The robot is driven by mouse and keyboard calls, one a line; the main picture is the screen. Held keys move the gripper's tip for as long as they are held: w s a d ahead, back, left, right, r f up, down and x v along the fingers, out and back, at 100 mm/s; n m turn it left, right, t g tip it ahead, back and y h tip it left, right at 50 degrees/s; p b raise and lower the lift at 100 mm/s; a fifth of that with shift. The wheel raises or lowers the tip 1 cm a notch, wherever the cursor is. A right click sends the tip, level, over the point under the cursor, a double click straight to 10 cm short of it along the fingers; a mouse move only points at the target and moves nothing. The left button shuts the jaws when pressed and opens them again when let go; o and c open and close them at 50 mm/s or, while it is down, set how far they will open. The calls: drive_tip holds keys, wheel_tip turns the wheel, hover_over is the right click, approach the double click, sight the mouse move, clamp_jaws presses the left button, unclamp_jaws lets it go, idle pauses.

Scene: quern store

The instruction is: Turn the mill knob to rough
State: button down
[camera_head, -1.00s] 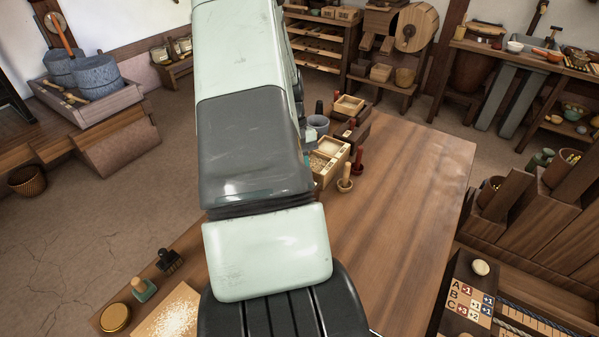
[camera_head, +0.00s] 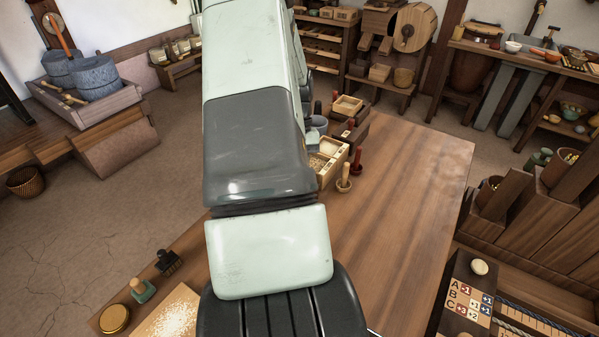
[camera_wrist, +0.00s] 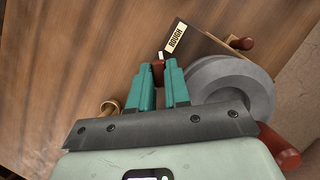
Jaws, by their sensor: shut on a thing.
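In the wrist view my gripper (camera_wrist: 158,84) has its two teal fingers shut on a small reddish-brown knob (camera_wrist: 157,70), seen between the fingertips. A small white mark (camera_wrist: 161,55) shows just past the knob. A pale label reading ROUGH (camera_wrist: 175,38) sits on a dark wooden part beyond it, a little right of the knob. A round grey stone (camera_wrist: 232,88) stands right of the fingers. Much of the knob is hidden by the fingers. In the head view my arm hides the gripper and the knob.
The wooden table (camera_head: 400,200) is clear on its right side. Beside my arm stand a compartmented wooden box (camera_head: 327,165), a small pestle-like tool (camera_head: 344,180) and red-handled pieces (camera_head: 356,163). A stamp (camera_head: 143,288), a brush (camera_head: 168,262) and a round lid (camera_head: 115,319) lie front left.

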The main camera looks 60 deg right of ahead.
drive_tip(key=shift+w, duration=0.1)
drive_tip(key=c, duration=1.1)
unclamp_jaws()
drive_tip(key=v, duration=1)
drive_tip(key=shift+r, duration=0.4)
